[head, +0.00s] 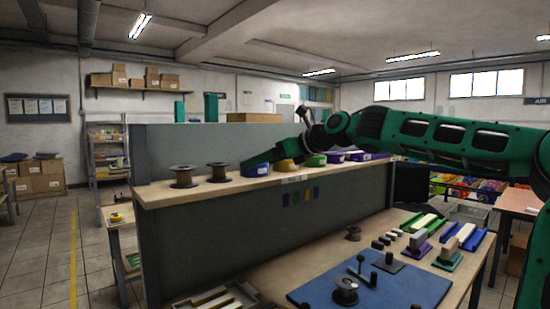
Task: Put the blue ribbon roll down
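A blue ribbon roll (255,170) is at the shelf top of the grey partition, at the left of a row of coloured rolls. My arm reaches in from the right, and my gripper (274,156) is at the blue roll, its end overlapping the roll in this view. The fingers are small and dark here, so I cannot tell whether they grip the roll. I also cannot tell whether the roll rests on the wooden shelf (160,194) or is just above it.
A yellow roll (287,166), a green roll (316,160) and a purple roll (336,157) stand close to the right. Dark spools (183,177) stand to the left. The workbench below holds a blue mat (405,287), stamps and blocks.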

